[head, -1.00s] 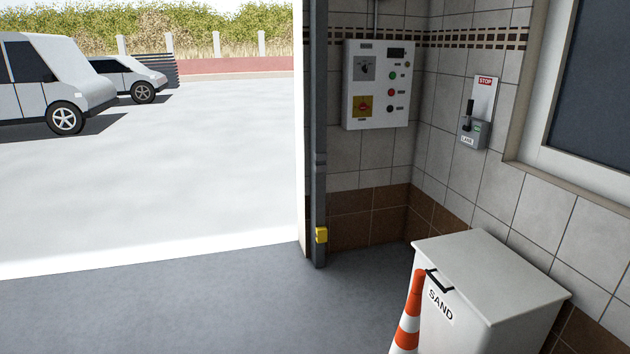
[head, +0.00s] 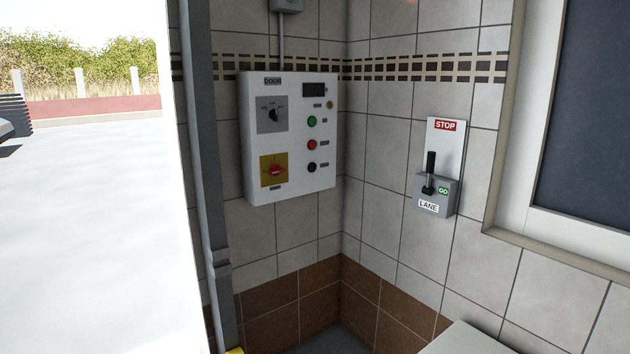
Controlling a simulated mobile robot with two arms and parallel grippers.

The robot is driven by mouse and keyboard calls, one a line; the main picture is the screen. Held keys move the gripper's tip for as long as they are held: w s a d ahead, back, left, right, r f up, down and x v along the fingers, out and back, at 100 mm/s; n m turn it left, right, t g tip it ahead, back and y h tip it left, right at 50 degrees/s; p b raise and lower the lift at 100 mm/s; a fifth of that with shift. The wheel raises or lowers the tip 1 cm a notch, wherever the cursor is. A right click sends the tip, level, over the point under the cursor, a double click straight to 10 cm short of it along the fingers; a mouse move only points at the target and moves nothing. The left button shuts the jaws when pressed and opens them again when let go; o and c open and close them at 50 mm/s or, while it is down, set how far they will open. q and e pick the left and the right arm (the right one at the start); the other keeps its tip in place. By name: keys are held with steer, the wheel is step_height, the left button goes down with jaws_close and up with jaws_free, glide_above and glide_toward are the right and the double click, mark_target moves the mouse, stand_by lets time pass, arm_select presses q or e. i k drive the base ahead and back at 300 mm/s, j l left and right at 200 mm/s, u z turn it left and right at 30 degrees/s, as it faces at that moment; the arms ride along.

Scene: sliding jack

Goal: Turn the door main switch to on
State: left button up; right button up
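A white control panel labelled DOOR (head: 231,180) hangs on the tiled wall left of the corner. The door main switch, a red rotary handle on a yellow plate (head: 273,170), sits at the panel's lower left. Its handle looks roughly horizontal; its position marks are too small to read. Above it is a black selector knob on a grey plate (head: 272,114). Green, red and black buttons run down the panel's right side, below a dark display (head: 314,89). Neither of my grippers shows in the head view.
A LANE lever box (head: 437,190) with a black upright lever and a STOP sign is on the right wall, beside a window frame (head: 500,190). A pale bin lid (head: 462,340) juts in at the bottom right. A grey door post (head: 203,150) stands left of the panel, with the bright opening beyond.

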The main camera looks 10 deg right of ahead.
mark_target(274, 169)
steer(key=i+z, duration=0.2)
steer(key=i+j+z, duration=0.15)
steer(key=i+j, duration=0.8)
steer(key=i+l, duration=0.05)
steer(key=i, duration=0.05)
